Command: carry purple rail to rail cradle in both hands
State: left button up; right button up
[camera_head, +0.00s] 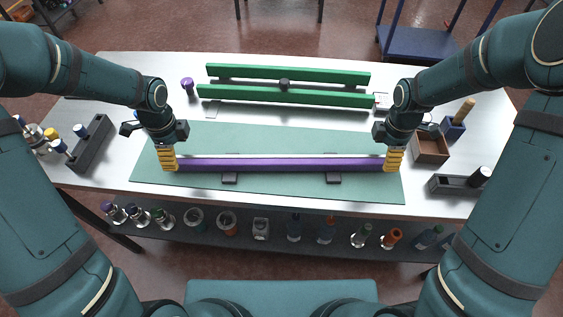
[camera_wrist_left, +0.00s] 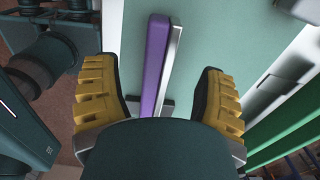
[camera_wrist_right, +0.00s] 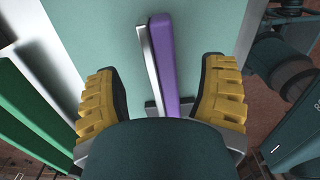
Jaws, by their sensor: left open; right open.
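The long purple rail (camera_head: 280,165) lies left to right on two small dark supports (camera_head: 230,178) on the green mat (camera_head: 300,192). My left gripper (camera_head: 168,163) is open at the rail's left end. In the left wrist view the purple rail (camera_wrist_left: 155,62) runs between the spread yellow fingers, with gaps on both sides. My right gripper (camera_head: 395,163) is open at the rail's right end. In the right wrist view the purple rail (camera_wrist_right: 164,60) also runs between the spread fingers. Two parallel green bars (camera_head: 285,73) with a gap between them, probably the rail cradle, stand behind the mat.
A purple-capped item (camera_head: 187,84) and a dark round knob (camera_head: 284,84) are near the green bars. A grey tray (camera_head: 92,142) is at left. A brown box (camera_head: 431,146) and a dark tray (camera_head: 455,186) are at right. Mat space behind the rail is clear.

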aim_at(180, 159)
pick_arm(q)
notch_tip(180, 159, down, 6)
jog(key=shift+r, duration=0.1)
pick_arm(e)
notch_tip(180, 159, down, 6)
jog(key=shift+r, duration=0.1)
pick_arm(q)
jog(key=shift+s, duration=0.1)
grip_shut()
pick_arm(e)
jog(key=shift+s, duration=0.1)
grip_shut()
